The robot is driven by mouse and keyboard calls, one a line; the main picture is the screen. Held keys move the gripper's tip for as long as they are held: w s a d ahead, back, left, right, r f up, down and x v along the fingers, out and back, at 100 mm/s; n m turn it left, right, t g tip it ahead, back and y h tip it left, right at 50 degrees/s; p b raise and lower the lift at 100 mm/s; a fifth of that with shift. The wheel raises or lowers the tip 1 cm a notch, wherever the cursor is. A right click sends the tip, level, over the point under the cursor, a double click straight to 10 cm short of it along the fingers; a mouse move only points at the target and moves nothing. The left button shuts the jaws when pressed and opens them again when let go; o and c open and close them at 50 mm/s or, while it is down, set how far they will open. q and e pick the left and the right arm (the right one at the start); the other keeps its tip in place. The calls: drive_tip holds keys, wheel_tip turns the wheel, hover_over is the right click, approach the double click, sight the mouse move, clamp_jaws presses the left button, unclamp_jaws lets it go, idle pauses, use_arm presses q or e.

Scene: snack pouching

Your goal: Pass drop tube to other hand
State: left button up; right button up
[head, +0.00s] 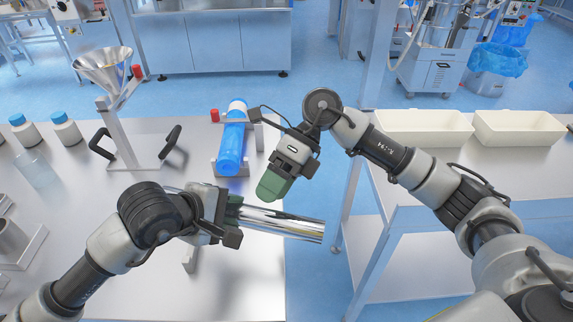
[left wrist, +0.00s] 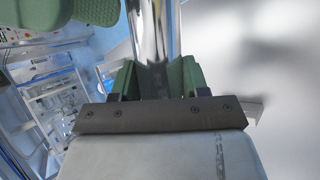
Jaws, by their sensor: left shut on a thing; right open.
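The drop tube (head: 282,222) is a shiny metal cylinder, held roughly level above the front right of the left table. My left gripper (head: 232,212) is shut on it, and the tube sticks out to the right past the fingers and the table's edge. In the left wrist view the tube (left wrist: 155,40) runs up from between the green fingers (left wrist: 155,80). My right gripper (head: 272,186) is open and empty, just above and left of the tube's free end in the head view, apart from it. Its green finger pads also show at the top left of the left wrist view (left wrist: 85,12).
A steel funnel (head: 103,66) stands on a stand with black handles at the back left. A blue roll (head: 232,140) lies in a holder behind the tube. White bottles (head: 66,129) stand at left. Two cream bins (head: 423,128) are on the right table (head: 480,168). A gap separates the tables.

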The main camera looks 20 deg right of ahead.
sight(261, 208)
drive_tip(key=x, duration=0.6)
drive_tip(key=shift+a, duration=0.1)
drive_tip(key=c, duration=1.2)
use_arm(q)
drive_tip(key=o, duration=1.2)
use_arm(e)
drive_tip(key=shift+r, duration=0.1)
